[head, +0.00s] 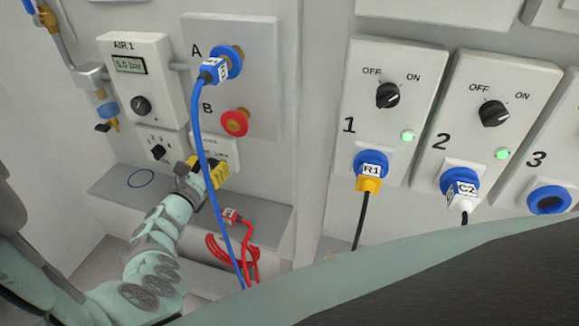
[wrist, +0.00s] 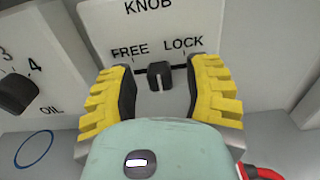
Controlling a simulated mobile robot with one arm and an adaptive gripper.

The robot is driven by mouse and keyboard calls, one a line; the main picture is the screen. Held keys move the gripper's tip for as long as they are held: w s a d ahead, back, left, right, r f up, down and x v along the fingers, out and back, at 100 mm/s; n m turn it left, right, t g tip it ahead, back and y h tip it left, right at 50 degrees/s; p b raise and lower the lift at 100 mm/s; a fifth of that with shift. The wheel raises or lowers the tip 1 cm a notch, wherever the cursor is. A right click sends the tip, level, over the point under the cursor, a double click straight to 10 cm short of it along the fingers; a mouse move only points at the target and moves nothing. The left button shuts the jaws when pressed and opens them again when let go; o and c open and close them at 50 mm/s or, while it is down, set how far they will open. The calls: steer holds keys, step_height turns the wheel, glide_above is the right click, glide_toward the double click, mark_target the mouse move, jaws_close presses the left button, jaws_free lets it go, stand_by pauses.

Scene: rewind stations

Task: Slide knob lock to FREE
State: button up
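The knob lock is a small black slider tab (wrist: 160,76) on a white plate (wrist: 150,25) marked KNOB, FREE and LOCK. My gripper (wrist: 161,88) is open, with a yellow-and-black finger on each side of the tab and a gap on both sides. In the head view my gripper (head: 208,172) is in front of the plate (head: 228,146) and hides the tab and part of the lettering.
A blue cable (head: 203,150) hangs from socket A close by my gripper. A red cable (head: 245,235) lies on the ledge (head: 262,212) below. The AIR 1 panel (head: 112,85) and an OIL dial (wrist: 17,93) are at left. Red port B (head: 235,122) is above.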

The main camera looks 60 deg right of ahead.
mark_target(204, 157)
jaws_close()
steer(key=shift+a, duration=0.1)
steer(key=w, duration=0.1)
steer(key=w+a+b, duration=0.1)
steer(key=shift+w+f, duration=0.1)
steer(key=shift+w, duration=0.3)
steer(key=shift+s, duration=0.1)
steer(key=shift+o, duration=0.3)
jaws_free()
steer(key=shift+d, duration=0.15)
steer(key=shift+o, duration=0.3)
